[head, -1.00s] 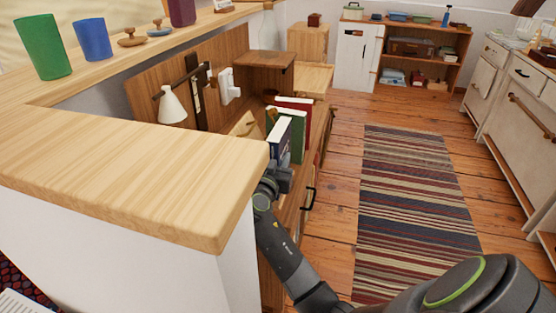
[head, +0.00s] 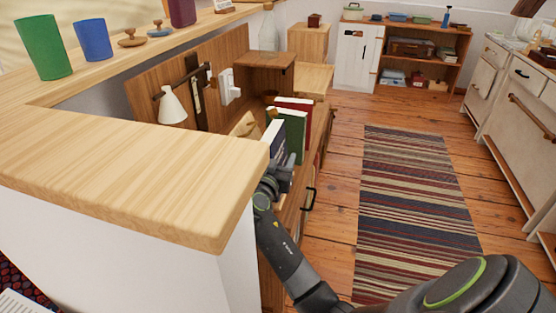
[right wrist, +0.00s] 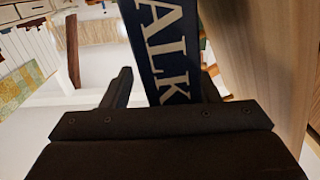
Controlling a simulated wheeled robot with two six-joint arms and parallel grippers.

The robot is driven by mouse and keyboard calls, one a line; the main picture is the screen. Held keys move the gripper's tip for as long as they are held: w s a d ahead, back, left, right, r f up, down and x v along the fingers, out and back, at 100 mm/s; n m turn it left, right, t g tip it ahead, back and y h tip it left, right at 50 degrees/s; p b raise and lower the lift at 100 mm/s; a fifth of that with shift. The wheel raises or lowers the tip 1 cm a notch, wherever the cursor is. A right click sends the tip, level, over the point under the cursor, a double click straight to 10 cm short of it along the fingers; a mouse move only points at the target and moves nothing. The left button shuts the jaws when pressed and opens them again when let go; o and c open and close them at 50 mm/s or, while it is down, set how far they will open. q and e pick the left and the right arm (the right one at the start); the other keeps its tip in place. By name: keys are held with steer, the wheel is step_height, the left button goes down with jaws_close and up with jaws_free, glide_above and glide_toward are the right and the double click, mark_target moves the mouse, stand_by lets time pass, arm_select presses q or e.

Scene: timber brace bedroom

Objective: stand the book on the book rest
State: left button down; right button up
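The dark blue book (head: 272,146) stands roughly upright on the low wooden unit behind the counter corner. Its spine with pale letters also shows in the right wrist view (right wrist: 165,50). My right gripper (head: 277,178) is at the book's near side. In the wrist view the book lies between its fingers (right wrist: 163,82), with a gap at the left finger and the right finger close to or touching it. A light slanted wooden piece (head: 244,125), perhaps the book rest, shows partly behind the book. The book's lower end is hidden. My left gripper is not in view.
A green book (head: 294,130) and a red book (head: 298,103) stand just beyond the blue one. The thick pale counter (head: 130,165) is close on the left. A white lamp (head: 172,106) hangs behind. The floor and striped rug (head: 410,210) on the right are clear.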

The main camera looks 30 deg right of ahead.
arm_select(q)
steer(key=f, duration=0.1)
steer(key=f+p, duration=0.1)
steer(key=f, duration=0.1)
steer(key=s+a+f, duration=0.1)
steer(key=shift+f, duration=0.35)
arm_select(e)
step_height(320, 180, up, 10)
steer(key=shift+f, duration=0.1)
